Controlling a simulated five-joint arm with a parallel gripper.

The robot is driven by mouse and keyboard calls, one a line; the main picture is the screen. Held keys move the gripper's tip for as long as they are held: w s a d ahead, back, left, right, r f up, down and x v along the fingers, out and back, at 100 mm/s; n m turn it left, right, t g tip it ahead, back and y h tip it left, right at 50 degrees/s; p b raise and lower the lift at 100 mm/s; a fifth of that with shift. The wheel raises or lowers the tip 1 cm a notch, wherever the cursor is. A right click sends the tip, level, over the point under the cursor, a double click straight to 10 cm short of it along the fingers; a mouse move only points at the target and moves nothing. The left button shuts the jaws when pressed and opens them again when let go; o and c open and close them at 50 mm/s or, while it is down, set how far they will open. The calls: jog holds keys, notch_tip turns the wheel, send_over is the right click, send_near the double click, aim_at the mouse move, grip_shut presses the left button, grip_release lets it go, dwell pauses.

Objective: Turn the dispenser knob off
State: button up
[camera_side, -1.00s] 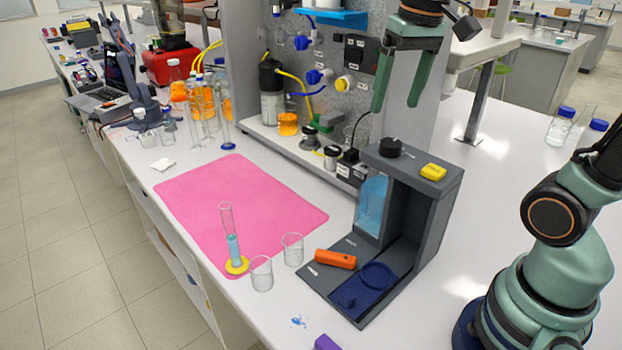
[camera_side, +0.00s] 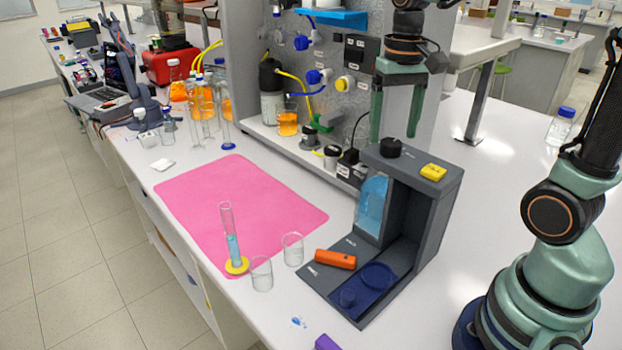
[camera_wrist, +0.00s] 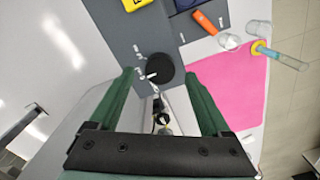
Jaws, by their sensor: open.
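The dispenser (camera_side: 440,215) is a dark grey stand at the right of the pink mat. Its black round knob (camera_side: 390,147) sits on top at the left end. A yellow block (camera_side: 433,172) is on top at the right end. My gripper (camera_side: 393,138) is open, pointing down, with its green fingers just above or beside the knob; the exact gap is unclear. In the wrist view the knob (camera_wrist: 159,68) lies between and slightly beyond the fingertips of my gripper (camera_wrist: 161,80). A blue-filled vessel (camera_side: 371,205) is at the dispenser's left side.
An orange block (camera_side: 335,259) and dark blue round dish (camera_side: 376,276) are on the dispenser base. Two clear beakers (camera_side: 292,249) and a cylinder on a yellow foot (camera_side: 236,265) stand nearby. A panel with hoses and valves (camera_side: 335,80) rises behind.

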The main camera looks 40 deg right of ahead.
jog(key=shift+f, duration=1.2)
grip_shut()
jog(key=shift+n, duration=0.3)
jog(key=n, duration=0.4)
jog(key=shift+n, duration=2.6)
jog(key=shift+r, duration=0.1)
